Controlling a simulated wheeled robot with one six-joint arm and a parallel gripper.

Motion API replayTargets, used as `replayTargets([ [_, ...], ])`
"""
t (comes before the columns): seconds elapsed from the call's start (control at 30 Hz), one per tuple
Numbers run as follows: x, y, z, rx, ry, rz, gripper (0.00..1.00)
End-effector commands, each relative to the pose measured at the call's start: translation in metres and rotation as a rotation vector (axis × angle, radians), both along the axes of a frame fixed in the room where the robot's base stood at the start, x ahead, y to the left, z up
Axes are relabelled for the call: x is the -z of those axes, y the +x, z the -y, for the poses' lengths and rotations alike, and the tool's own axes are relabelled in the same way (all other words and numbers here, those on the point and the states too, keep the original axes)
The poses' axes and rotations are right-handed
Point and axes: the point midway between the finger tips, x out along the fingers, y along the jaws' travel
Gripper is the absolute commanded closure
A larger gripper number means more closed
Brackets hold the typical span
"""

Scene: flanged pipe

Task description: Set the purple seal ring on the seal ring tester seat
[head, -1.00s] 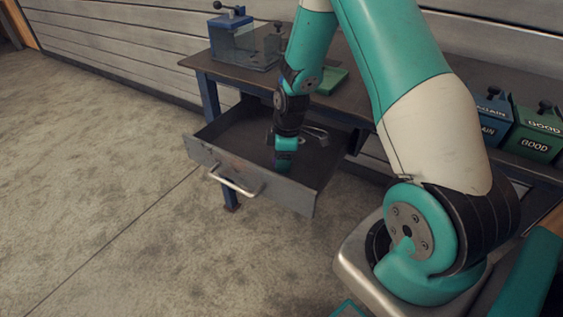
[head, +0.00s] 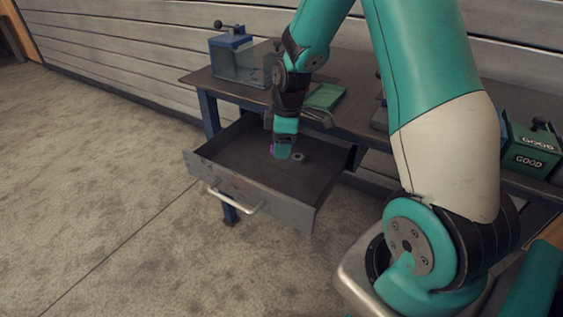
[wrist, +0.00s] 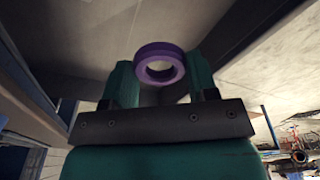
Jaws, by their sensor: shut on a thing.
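The purple seal ring (wrist: 159,64) shows in the wrist view between the two green fingers of my gripper (wrist: 160,78). My gripper is shut on it, and the ring's hole is clear. In the head view my gripper (head: 281,153) is over the open drawer, and only a little purple (head: 273,147) shows at its tip. I cannot make out the seal ring tester seat for certain in either view.
The open grey drawer (head: 265,207) holds a small grey ring (head: 298,157). On the bench (head: 195,78) stand a blue-framed clear box (head: 238,62) and a green tray (head: 326,96). A green bin marked GOOD (head: 530,148) is at the right.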

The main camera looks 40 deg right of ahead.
Motion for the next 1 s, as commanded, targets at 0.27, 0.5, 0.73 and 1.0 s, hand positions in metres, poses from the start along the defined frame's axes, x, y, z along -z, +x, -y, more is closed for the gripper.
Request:
replayTargets([
  [0.27,-0.073,0.0,0.001,0.0,-0.002,0.004,0.69],
  [0.5,-0.101,0.0,0.0,0.0,-0.001,0.001,0.69],
  [0.73,-0.122,0.0,0.0,0.0,0.0,-0.001,0.69],
  [1.0,-0.127,0.0,0.0,0.0,0.0,-0.001,0.69],
])
